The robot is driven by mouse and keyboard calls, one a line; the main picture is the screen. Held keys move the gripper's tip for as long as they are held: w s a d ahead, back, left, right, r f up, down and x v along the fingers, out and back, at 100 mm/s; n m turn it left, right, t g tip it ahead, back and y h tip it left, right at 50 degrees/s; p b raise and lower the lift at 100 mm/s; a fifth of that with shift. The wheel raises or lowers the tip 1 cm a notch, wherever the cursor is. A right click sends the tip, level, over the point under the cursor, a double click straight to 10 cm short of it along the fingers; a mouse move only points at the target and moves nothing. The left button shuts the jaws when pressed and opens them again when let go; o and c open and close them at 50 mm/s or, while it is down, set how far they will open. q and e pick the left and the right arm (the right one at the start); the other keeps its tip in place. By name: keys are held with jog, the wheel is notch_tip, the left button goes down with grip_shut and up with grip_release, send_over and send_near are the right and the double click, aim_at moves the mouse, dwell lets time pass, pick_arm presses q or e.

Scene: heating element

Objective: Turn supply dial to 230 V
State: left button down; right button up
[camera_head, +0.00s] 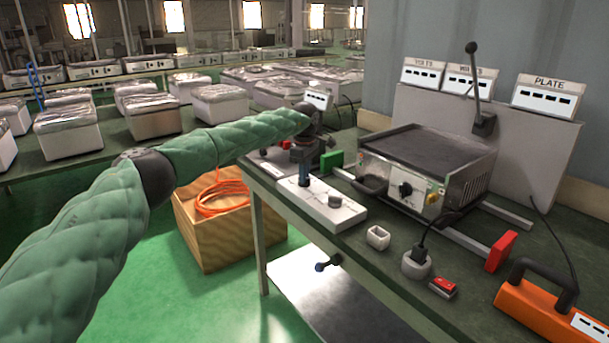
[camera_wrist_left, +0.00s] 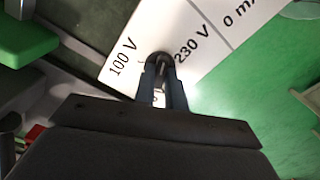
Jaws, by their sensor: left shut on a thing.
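The supply panel (camera_head: 318,204) is a white sloped box near the bench's left edge. In the left wrist view its white face (camera_wrist_left: 150,28) carries the labels "100 V" and "230 V". The small dark supply dial (camera_wrist_left: 161,59) sits between these labels. My left gripper (camera_head: 304,183) reaches down onto the panel from above. In the left wrist view its fingers (camera_wrist_left: 162,70) are shut on the dial. The fingers cover most of the dial, so I cannot tell where it points. My right gripper is not in view.
A hotplate unit (camera_head: 410,175) stands behind right.

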pick_arm(q)
jog(key=m, duration=0.3)
jog(key=shift+r+m, duration=0.2)
jog(key=shift+m, duration=2.1)
jog(key=shift+w, duration=0.1)
jog(key=c, duration=1.4)
grip_release()
jog(key=shift+f, duration=0.1)
jog(key=shift+c, duration=0.2)
